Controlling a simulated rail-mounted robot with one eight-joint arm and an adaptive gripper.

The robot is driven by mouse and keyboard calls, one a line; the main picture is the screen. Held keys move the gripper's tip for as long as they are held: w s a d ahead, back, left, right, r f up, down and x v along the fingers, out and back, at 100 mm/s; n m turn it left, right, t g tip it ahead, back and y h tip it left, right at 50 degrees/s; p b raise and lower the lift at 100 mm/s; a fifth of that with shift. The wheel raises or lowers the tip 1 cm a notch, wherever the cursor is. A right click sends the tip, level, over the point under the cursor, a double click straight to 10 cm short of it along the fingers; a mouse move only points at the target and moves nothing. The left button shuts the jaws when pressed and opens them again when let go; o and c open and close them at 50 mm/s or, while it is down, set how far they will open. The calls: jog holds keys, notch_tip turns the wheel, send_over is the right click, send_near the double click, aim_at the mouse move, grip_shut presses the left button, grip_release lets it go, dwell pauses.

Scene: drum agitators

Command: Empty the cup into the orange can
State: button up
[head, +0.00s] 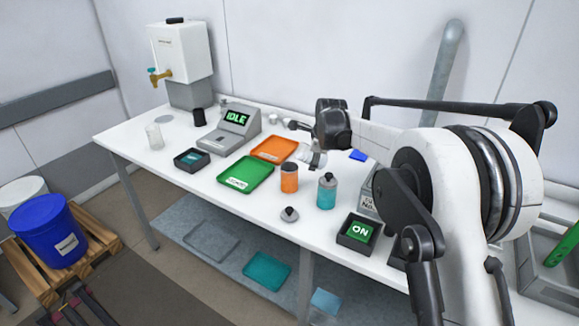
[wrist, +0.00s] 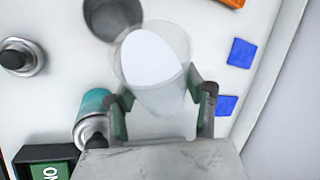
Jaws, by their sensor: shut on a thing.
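My gripper (wrist: 164,106) is shut on a clear cup (wrist: 178,45) with white contents. In the head view the cup (head: 311,156) is held tilted above the table, behind and right of the orange can (head: 289,181). The orange can stands upright on the table. In the wrist view its round, open grey top (wrist: 108,14) shows just beyond the cup's rim, which partly covers it. I cannot tell whether anything is flowing out. In the head view my gripper (head: 318,143) is mostly hidden behind the wrist and cup.
A teal can (head: 326,194) stands close by, right of the orange can. A grey lid (head: 289,214) lies in front. Green (head: 246,174) and orange (head: 274,149) trays lie to the left. An ON box (head: 357,233) sits at the front edge. Blue pieces (wrist: 242,52) lie to the right.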

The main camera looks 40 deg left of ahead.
jog(key=shift+r+t+h+p, duration=0.5)
jog(key=shift+p, duration=0.15)
dwell(0.8)
jog(key=shift+f+n+t+h, duration=0.25)
jog(key=shift+n+t+h, duration=0.2)
jog(key=shift+t, duration=0.25)
dwell(1.2)
jog(key=shift+s+a+r+t+h+b, duration=0.3)
jog(key=shift+s+a+r+t+h, duration=0.15)
jog(key=shift+t+h, duration=0.1)
dwell(1.2)
jog(key=shift+s+a+r+n+t+h+b, duration=0.15)
jog(key=shift+r+n+t+h+b, duration=0.2)
jog(key=shift+r+t+h+b, duration=0.35)
dwell(1.4)
jog(key=shift+w+d+f+g+y+p, duration=0.25)
jog(key=shift+f+g+y+p, duration=0.1)
jog(key=shift+y+p, duration=0.2)
jog(key=shift+w+d+f+m+g+y+p, duration=0.2)
jog(key=shift+f+g+y+p, duration=0.1)
jog(key=shift+f+g, duration=0.1)
jog(key=shift+w+d+f+m+g+y+p, duration=0.1)
jog(key=shift+f+m+g+y+p, duration=0.1)
jog(key=shift+f+g+y+p, duration=0.15)
